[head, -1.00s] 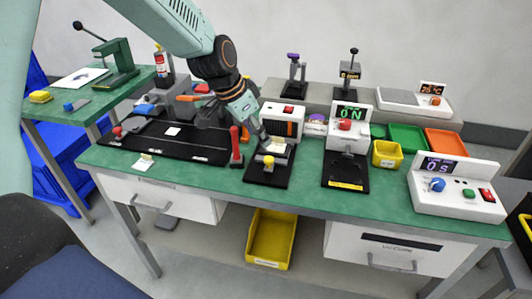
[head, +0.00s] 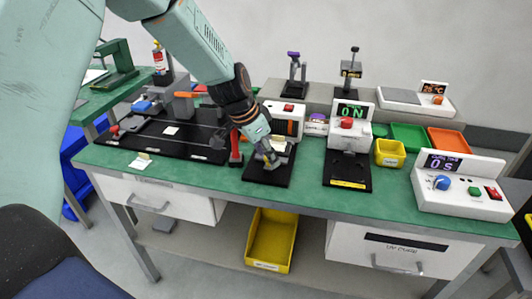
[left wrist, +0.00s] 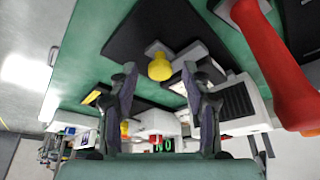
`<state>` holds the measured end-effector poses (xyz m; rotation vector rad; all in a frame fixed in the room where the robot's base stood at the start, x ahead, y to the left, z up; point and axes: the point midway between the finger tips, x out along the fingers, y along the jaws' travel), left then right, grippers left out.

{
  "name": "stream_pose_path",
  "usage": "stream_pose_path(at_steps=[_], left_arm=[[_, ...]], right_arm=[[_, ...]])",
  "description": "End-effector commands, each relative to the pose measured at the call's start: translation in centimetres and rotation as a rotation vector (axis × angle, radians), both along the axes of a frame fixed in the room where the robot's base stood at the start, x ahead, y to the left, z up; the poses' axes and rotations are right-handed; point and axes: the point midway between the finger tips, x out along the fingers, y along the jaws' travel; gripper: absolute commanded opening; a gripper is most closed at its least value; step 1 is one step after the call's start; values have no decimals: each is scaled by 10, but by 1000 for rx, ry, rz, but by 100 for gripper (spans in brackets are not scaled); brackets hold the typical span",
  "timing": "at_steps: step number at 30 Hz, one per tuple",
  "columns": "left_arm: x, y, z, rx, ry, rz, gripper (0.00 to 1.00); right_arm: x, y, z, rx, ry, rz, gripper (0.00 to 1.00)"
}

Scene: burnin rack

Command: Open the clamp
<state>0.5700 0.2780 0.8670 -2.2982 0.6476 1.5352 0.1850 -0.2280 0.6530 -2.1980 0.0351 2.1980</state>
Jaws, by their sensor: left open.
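My left gripper (head: 270,160) is open over a black base plate (head: 262,177) in the middle of the green bench. In the left wrist view, its fingers (left wrist: 160,75) are spread with a yellow round knob (left wrist: 160,67) in the gap between them, beyond the tips. The knob sits on a grey block on the black plate and appears to be the clamp's handle. The gripper hides the knob in the head view. I cannot tell whether the fingers touch it, or the clamp's state. My right gripper is not in view.
A red upright handle (head: 235,148) stands just left of the plate; it looms large in the left wrist view (left wrist: 272,65). A white tester (head: 349,134) stands to the right, a white box (head: 283,118) behind. The green bench front edge is clear.

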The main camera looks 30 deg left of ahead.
Motion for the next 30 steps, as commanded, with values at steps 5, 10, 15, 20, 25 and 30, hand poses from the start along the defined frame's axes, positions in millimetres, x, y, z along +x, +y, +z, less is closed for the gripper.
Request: stream_pose_path(at_steps=[5,10,15,20,25,30], left_arm=[[0,0,0,0,0,0,38],[0,0,0,0,0,0,24],[0,0,0,0,0,0,9],[0,0,0,0,0,0,0],[0,0,0,0,0,0,0],[0,0,0,0,0,0,0]], right_arm=[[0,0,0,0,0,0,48],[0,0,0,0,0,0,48],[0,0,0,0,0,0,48],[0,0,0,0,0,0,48],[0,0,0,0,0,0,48],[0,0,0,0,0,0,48]])
